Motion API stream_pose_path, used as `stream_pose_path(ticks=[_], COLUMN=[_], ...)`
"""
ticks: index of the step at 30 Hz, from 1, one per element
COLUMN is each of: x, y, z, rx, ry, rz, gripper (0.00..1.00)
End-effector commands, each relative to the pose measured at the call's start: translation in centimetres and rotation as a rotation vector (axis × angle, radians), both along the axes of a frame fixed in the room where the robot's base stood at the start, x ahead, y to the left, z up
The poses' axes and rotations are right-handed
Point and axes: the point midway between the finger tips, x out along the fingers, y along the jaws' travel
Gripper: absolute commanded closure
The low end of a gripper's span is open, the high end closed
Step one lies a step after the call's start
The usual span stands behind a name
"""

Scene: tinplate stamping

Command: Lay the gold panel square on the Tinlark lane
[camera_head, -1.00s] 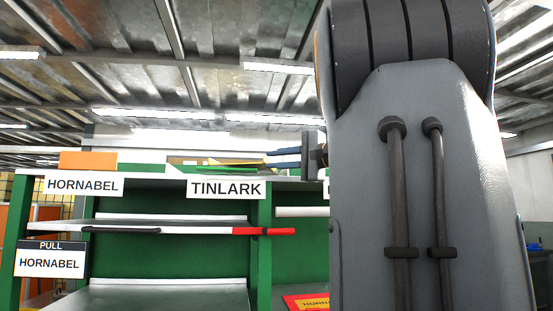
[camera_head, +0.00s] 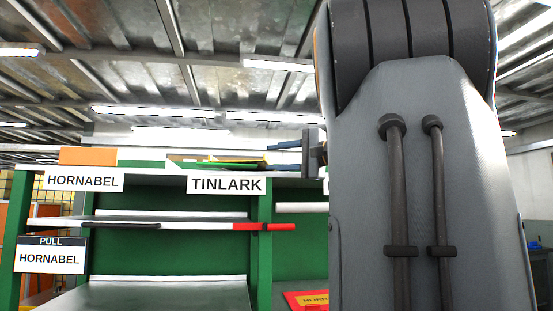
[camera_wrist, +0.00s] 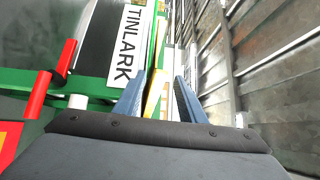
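The gold panel (camera_head: 248,160) lies nearly flat on top of a green panel (camera_head: 232,166), on the top shelf above the TINLARK label (camera_head: 226,185). Its right end reaches toward my gripper (camera_head: 286,157). In the wrist view my gripper (camera_wrist: 158,98) has its two blue fingers spread apart. The edge of the gold panel (camera_wrist: 153,95) shows between them, nearer the left finger, with a gap to the right finger. The panel's far side is hidden, so I cannot tell how square it lies.
Below are a shelf with a red-ended rail (camera_head: 263,227) and a PULL sign (camera_head: 50,254). A red card (camera_head: 308,300) sits lower right. The ceiling space above is open.

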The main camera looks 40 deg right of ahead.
Motion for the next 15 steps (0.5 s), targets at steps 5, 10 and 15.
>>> stream_pose_path(ticks=[5,10,15], x=[0.0,-2.1,-5.8], y=[0.0,-0.7,-1.5], z=[0.6,0.5,0.3], rx=[0.000,-0.001,-0.001], ry=[0.000,-0.001,-0.001], rz=[0.000,-0.006,-0.006], gripper=[0.63,0.63,0.63])
